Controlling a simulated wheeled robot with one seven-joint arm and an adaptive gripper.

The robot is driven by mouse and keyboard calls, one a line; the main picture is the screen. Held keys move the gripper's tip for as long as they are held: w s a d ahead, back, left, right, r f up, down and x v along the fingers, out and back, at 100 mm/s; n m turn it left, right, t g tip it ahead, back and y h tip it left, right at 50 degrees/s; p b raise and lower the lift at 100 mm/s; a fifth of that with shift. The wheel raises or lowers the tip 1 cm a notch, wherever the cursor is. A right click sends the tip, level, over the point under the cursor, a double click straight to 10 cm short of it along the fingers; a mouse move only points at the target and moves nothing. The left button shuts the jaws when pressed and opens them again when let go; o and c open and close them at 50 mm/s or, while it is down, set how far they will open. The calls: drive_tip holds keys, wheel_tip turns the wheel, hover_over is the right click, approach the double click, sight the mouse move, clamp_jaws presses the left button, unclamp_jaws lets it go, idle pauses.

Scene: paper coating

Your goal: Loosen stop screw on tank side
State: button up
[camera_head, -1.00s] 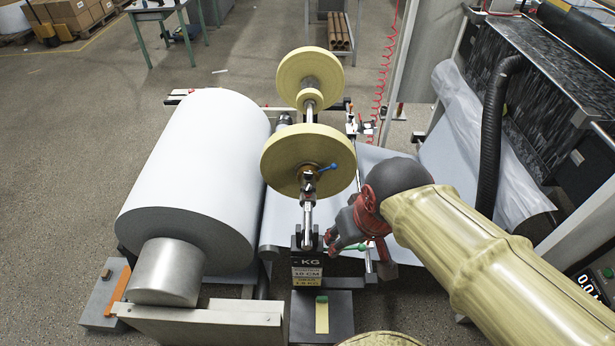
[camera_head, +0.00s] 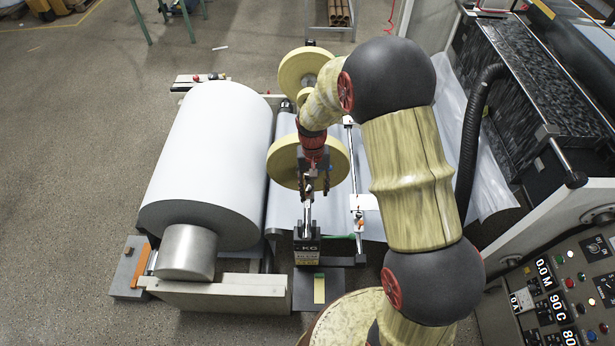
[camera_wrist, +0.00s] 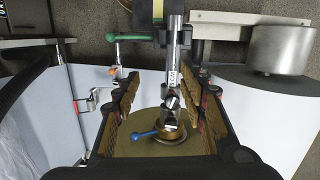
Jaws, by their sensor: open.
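A blue-handled screw (camera_wrist: 146,135) sits on a brass-coloured collar on the metal shaft (camera_wrist: 172,75), in front of the near yellow disc (camera_wrist: 150,148). I cannot tell for sure that it is the stop screw named. My gripper (camera_wrist: 166,108) is open and empty. In the wrist view its two brown-padded fingers stand either side of the shaft and collar, with the blue handle between them, nearer the left finger. In the head view my gripper (camera_head: 313,180) hangs over the shaft and hides most of the collar. A green handle (camera_wrist: 99,38) shows at the upper left of the wrist view.
A large white paper roll (camera_head: 210,160) stands left of the shaft. The far yellow disc (camera_head: 300,68) is partly behind my arm. A block marked KG (camera_head: 307,253) is at the shaft's near end. A control panel (camera_head: 570,290) is at the lower right.

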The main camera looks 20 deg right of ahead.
drive_tip(key=w+f, duration=0.2)
drive_tip(key=w, duration=0.1)
drive_tip(key=r+m+t, duration=0.1)
drive_tip(key=m, duration=0.1)
hover_over(307, 187)
drive_tip(key=shift+s, duration=0.1)
drive_tip(key=shift+s+f+t, duration=0.15)
drive_tip(key=shift+t, duration=0.15)
wheel_tip(307, 187, down, 7)
drive_tip(key=shift+f+p, duration=0.2)
drive_tip(key=shift+p, duration=0.15)
drive_tip(key=shift+c, duration=0.6)
clamp_jaws()
